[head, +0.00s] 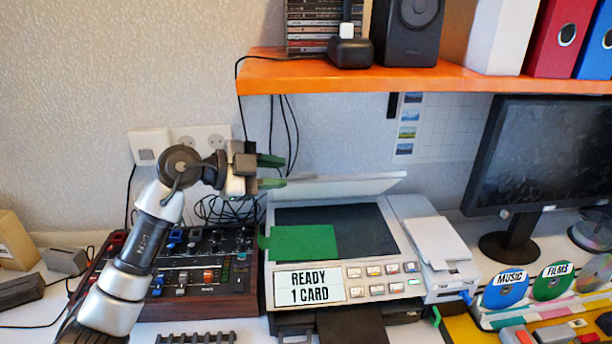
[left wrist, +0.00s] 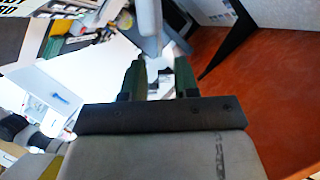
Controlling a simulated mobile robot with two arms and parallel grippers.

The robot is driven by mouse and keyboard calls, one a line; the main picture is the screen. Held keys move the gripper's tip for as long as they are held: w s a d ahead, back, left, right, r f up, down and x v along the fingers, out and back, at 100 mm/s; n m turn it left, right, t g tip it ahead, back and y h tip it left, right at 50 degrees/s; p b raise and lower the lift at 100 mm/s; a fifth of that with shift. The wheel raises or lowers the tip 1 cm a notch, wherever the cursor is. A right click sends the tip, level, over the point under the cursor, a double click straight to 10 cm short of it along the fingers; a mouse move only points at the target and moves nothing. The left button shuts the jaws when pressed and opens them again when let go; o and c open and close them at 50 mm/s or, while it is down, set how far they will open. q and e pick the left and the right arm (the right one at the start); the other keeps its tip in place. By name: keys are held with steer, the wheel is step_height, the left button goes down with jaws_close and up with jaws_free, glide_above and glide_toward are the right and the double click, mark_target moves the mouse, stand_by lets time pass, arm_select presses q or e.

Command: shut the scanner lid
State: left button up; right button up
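The scanner (head: 412,268) stands in the middle of the desk in the head view. Its pale lid (head: 350,187) is raised, tilted up at the back over the dark glass (head: 365,225). A green card (head: 305,243) lies on the left part of the glass. My left gripper (head: 272,172) is at the lid's left end, with green fingertips apart, one above the other. The lower fingertip is close to the lid edge; I cannot tell whether it touches. In the left wrist view the two fingers (left wrist: 161,80) are apart, nothing clearly held between them. My right gripper does not show.
An orange shelf (head: 400,78) hangs above, holding a speaker (head: 408,30) and binders. A mixer panel (head: 205,270) sits left of the scanner. A monitor (head: 545,150) and blue and green discs (head: 507,290) are at the right. Cables hang behind the gripper.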

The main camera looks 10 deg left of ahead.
mark_target(306, 174)
arm_select(q)
steer(key=x, duration=0.6)
steer(key=shift+w+d+f, duration=0.15)
steer(key=shift+d, duration=0.2)
jaws_close()
